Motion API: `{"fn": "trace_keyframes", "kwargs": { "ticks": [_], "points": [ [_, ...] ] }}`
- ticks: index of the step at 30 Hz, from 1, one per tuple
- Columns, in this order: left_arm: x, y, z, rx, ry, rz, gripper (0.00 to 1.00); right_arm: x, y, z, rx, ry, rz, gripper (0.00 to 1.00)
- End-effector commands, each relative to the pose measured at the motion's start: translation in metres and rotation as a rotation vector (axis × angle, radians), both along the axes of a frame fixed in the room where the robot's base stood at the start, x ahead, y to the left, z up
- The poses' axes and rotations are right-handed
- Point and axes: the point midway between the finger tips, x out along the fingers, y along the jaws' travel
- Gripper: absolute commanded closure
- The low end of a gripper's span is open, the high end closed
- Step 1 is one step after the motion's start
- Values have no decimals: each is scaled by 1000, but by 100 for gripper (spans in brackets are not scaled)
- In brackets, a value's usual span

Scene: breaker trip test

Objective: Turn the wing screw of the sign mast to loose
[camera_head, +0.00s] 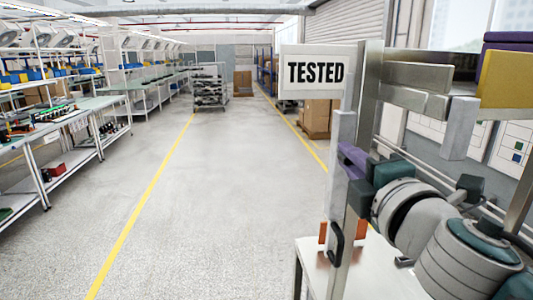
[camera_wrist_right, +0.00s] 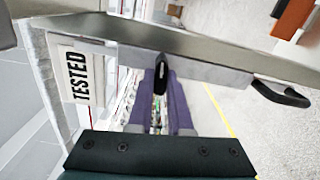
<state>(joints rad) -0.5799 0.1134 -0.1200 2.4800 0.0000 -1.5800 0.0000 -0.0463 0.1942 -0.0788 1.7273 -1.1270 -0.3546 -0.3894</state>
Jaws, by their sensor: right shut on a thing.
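The sign mast (camera_head: 342,130) is a grey metal post with a white "TESTED" sign (camera_head: 308,91) near its top. In the wrist view the mast runs sideways, with the sign (camera_wrist_right: 76,75) at the left. The wing screw (camera_wrist_right: 160,75) is the small black piece on the mast, between my purple fingertips. My right gripper (camera_head: 352,158) reaches the mast from the right. Its purple fingers (camera_wrist_right: 162,90) are shut on the wing screw, which they hide in the head view. A black handle (camera_head: 336,243) sits lower on the mast. My left gripper is not in view.
A white tabletop (camera_head: 309,252) lies under the mast, with orange pieces (camera_head: 323,232) near it. Metal beams and a yellow block (camera_head: 507,79) are at the upper right. Benches (camera_head: 97,103) line the left.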

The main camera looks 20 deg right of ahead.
Motion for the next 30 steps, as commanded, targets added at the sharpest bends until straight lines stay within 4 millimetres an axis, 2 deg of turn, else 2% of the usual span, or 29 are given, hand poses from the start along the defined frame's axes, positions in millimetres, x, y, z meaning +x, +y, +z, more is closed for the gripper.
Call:
{"fn": "trace_keyframes", "kwargs": {
  "ticks": [30],
  "points": [
    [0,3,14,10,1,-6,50,-1,-4,-5,-940,224,0,100]
  ]
}}
